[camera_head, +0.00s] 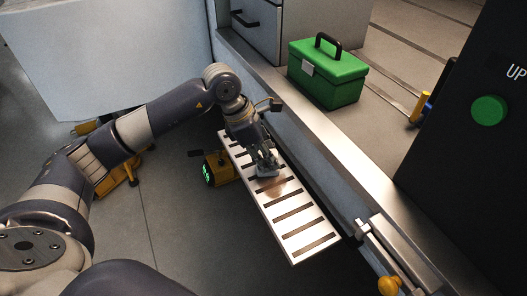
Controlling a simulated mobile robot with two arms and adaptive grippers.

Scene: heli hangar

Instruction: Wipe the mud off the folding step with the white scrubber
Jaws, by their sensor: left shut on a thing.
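The folding step (301,240) is a slotted metal plate below the sill, running from the middle of the view toward the lower right. A brownish mud smear (281,189) shows on its surface, just beside the scrubber. My left gripper (266,163) is over the upper part of the step, pointing down and shut on the white scrubber (267,173). The scrubber is at the step's surface; I cannot tell whether it presses on it. The gripper hides part of the scrubber and of the step. My right gripper is not in view.
A green toolbox (328,75) stands on the raised floor behind the sill (325,135). A dark panel with a green button (488,110) is at the right. A yellow device (218,169) with a green display sits left of the step.

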